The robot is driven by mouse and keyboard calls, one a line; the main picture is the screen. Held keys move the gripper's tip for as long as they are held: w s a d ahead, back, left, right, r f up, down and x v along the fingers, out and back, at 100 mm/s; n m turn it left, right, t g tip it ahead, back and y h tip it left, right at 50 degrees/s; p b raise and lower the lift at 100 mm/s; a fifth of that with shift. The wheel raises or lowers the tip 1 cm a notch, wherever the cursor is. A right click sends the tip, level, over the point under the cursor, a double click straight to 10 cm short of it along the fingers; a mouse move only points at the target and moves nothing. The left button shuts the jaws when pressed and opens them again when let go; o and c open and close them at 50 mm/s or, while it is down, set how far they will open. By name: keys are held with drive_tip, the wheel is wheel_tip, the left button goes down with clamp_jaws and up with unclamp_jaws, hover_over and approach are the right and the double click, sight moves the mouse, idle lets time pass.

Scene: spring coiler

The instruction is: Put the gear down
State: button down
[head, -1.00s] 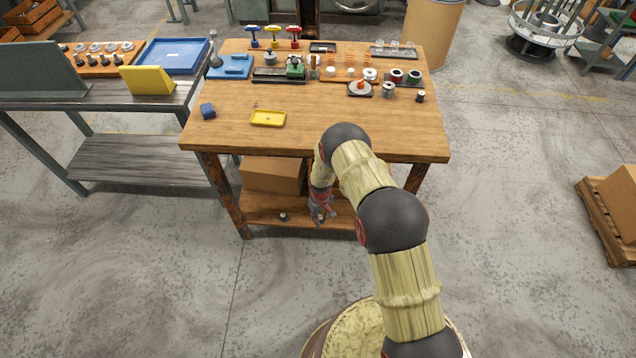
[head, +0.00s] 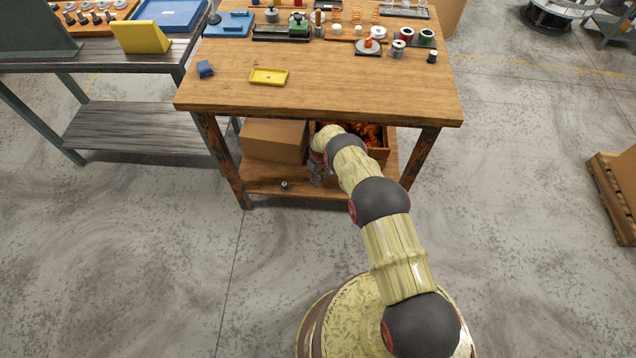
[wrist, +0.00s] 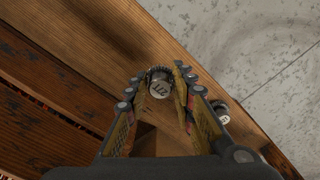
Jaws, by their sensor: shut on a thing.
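The gear (wrist: 159,89) is a small round grey metal piece with a toothed rim and dark marks on its face. My gripper (wrist: 161,79) is shut on it, one finger on each side, in the wrist view. In the head view my gripper (head: 316,177) is low under the workbench, over its lower shelf (head: 262,187); the gear is too small to make out there. The wrist view shows bare shelf wood around the gear. I cannot tell whether the gear touches the shelf.
A small metal piece (head: 286,185) stands on the shelf near its front edge; it also shows in the wrist view (wrist: 221,112). A cardboard box (head: 274,140) and a crate of orange-red items (head: 378,152) stand on the shelf behind. The workbench top (head: 330,98) is overhead.

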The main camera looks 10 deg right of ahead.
drive_tip(key=shift+w+d+f+b, duration=0.15)
drive_tip(key=shift+w+f+b, duration=1.05)
drive_tip(key=shift+w+f, duration=0.5)
drive_tip(key=shift+s+f+b, duration=0.2)
drive_tip(key=shift+f+b, duration=0.35)
drive_tip(key=shift+f, duration=0.85)
drive_tip(key=shift+f, duration=0.2)
drive_tip(key=c, duration=1.5)
unclamp_jaws()
drive_tip(key=shift+r, duration=0.1)
wheel_tip(320, 180, up, 8)
drive_tip(key=p, duration=0.3)
drive_tip(key=shift+s+f, duration=0.1)
drive_tip(key=shift+f, duration=0.1)
